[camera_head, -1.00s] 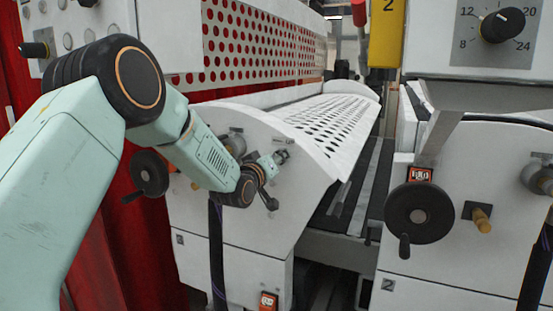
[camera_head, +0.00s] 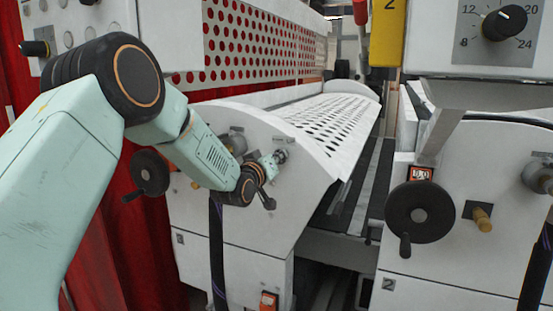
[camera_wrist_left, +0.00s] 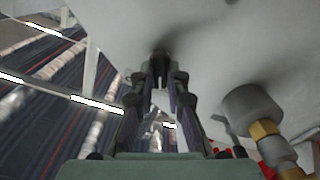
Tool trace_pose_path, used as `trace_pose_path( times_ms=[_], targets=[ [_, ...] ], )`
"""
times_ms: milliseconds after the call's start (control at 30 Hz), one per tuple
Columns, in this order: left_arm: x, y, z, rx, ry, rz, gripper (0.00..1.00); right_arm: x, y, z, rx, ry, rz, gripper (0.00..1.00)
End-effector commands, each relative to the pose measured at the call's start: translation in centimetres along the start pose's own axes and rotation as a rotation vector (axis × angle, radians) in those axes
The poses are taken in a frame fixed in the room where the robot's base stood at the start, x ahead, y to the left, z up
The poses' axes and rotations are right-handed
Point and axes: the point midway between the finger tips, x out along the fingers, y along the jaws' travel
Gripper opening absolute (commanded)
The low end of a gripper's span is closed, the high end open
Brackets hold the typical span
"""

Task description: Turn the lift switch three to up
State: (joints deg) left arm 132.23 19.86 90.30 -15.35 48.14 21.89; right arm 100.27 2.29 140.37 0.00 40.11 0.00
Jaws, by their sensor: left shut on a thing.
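My left gripper (camera_head: 275,158) is at the white side panel of the machine (camera_head: 245,240) in the head view, below the perforated cover. In the wrist view, the two dark fingers of my left gripper (camera_wrist_left: 160,85) are closed around a small dark switch knob (camera_wrist_left: 160,58) on the pale panel. The fingers hide most of the knob, and I cannot read its setting or any label. My right gripper is not in view.
A grey fitting with a brass end (camera_wrist_left: 255,115) sticks out beside the gripper. A black handwheel (camera_head: 150,173) is to the left. Another handwheel (camera_head: 419,212) and a wooden-handled knob (camera_head: 481,216) are on the right unit. A perforated cover (camera_head: 330,120) slopes above.

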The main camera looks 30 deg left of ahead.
Motion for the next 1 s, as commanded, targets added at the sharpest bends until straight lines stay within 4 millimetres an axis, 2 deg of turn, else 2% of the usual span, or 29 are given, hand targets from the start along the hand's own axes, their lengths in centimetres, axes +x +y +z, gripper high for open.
trace_pose_path(
  times_ms=[700, 1000],
  targets=[
    [0.0, 0.3, 0.1, 0.630, 0.001, 0.001, 0.00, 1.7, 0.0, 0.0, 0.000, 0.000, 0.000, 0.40],
    [0.0, 0.4, 0.1, 0.842, 0.002, 0.001, 0.00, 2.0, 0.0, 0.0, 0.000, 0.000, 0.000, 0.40]
  ],
)
